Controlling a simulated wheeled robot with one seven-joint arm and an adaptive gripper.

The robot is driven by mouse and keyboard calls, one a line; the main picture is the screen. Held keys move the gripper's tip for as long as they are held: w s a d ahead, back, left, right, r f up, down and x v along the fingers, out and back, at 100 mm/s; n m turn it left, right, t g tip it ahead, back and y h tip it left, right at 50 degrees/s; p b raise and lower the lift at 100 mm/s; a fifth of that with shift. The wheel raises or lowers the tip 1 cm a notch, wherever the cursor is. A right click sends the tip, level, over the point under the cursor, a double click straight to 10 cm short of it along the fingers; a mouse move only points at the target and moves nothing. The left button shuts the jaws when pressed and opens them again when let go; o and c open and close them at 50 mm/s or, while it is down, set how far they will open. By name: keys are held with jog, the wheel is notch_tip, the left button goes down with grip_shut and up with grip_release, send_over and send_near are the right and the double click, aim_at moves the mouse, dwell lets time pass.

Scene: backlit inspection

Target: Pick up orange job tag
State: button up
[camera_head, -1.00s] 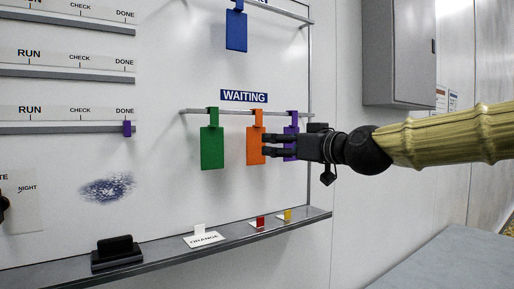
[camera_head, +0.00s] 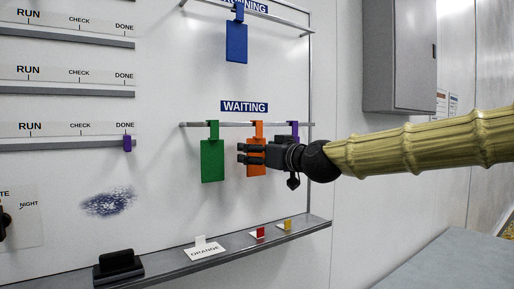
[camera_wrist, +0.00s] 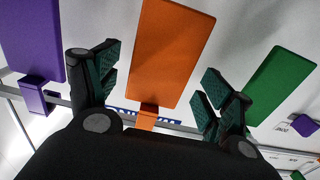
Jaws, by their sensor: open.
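The orange job tag (camera_head: 257,165) hangs by its hook from the rail under the WAITING label, between the green and purple tags. In the wrist view the orange tag (camera_wrist: 168,50) shows between my two fingers, with a gap on each side. My gripper (camera_head: 243,154) is open in front of the tag and covers part of it in the head view. In the wrist view my gripper (camera_wrist: 160,82) has its padded fingertips apart and nothing held. Whether the tag's edge lies fully between the pads in depth is hard to tell.
The green tag (camera_head: 212,160) hangs to the left on the WAITING rail (camera_head: 190,125). The purple tag (camera_wrist: 32,40) hangs close on the other side, mostly hidden in the head view. A blue tag (camera_head: 236,42) hangs above. A ledge (camera_head: 165,272) below holds an eraser and small cards.

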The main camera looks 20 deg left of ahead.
jog(key=shift+w+a, duration=0.45)
jog(key=shift+a, duration=0.05)
jog(key=shift+d, duration=0.1)
jog(key=c, duration=1)
